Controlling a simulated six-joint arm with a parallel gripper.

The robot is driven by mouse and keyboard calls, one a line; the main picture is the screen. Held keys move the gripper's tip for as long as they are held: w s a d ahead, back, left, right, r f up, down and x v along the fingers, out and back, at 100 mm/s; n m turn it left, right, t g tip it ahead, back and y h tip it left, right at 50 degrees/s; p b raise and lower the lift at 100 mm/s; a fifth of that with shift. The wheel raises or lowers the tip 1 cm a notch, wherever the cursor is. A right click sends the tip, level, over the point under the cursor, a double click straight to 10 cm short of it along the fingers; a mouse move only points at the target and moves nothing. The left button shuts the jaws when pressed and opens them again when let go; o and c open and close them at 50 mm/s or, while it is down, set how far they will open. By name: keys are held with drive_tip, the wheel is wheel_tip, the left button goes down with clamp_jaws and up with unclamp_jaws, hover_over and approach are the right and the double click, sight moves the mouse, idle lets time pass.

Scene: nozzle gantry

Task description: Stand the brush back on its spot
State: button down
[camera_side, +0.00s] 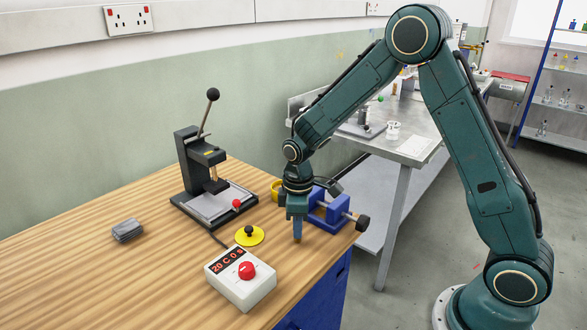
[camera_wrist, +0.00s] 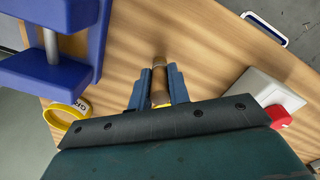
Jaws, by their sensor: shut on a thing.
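My gripper (camera_side: 297,218) points down over the right part of the wooden bench, just in front of the blue vise. In the wrist view, my gripper (camera_wrist: 159,90) has its two blue fingers closed on the brush (camera_wrist: 159,80), a slim brown piece with brass-coloured parts. Its far end sticks out beyond the fingertips. In the side view the brush is mostly hidden by the fingers, and I cannot tell whether it touches the bench. I cannot make out for sure which place is the brush's spot.
The blue vise (camera_side: 328,210) stands close behind my gripper, with a yellow ring (camera_side: 276,191) beside it. A yellow disc with a black knob (camera_side: 249,235) and a white control box (camera_side: 240,277) lie left. A lever press (camera_side: 208,185) stands farther back. Grey plates (camera_side: 127,230) lie far left.

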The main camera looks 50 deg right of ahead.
drive_tip(key=shift+f, duration=0.3)
drive_tip(key=c, duration=1.3)
unclamp_jaws()
wheel_tip(320, 180, up, 11)
drive_tip(key=shift+r, duration=0.6)
